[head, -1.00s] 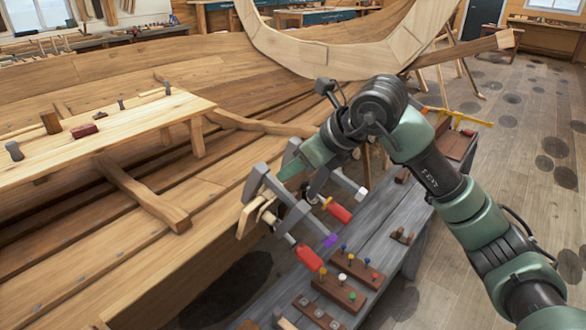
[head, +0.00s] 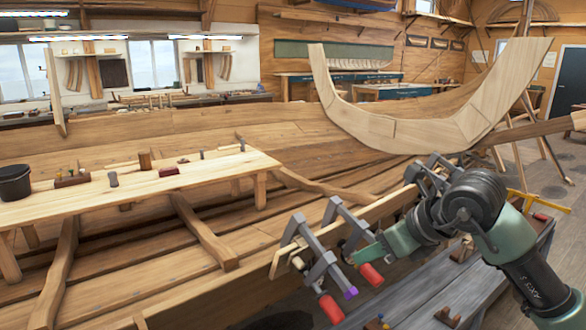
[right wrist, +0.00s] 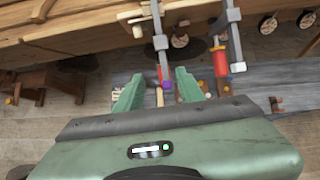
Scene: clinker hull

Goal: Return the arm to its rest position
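My right gripper (head: 358,257) is low in the head view, beside the clamps at the hull's edge. In the right wrist view its two green fingers (right wrist: 160,80) stand apart, so it is open. A grey clamp with a purple tip (right wrist: 161,42) shows between and beyond the fingers; I cannot tell whether they touch it. In the head view, this clamp (head: 317,258) and a second grey clamp (head: 345,222), both with red handles, sit on the hull's upper plank edge. My left gripper is not in view.
A third clamp (head: 428,172) is farther along the edge, close to my right arm. A grey bench (head: 420,285) with small tools lies below. A plank table (head: 130,185) stands inside the hull at left. A large curved wooden frame (head: 400,130) rises behind.

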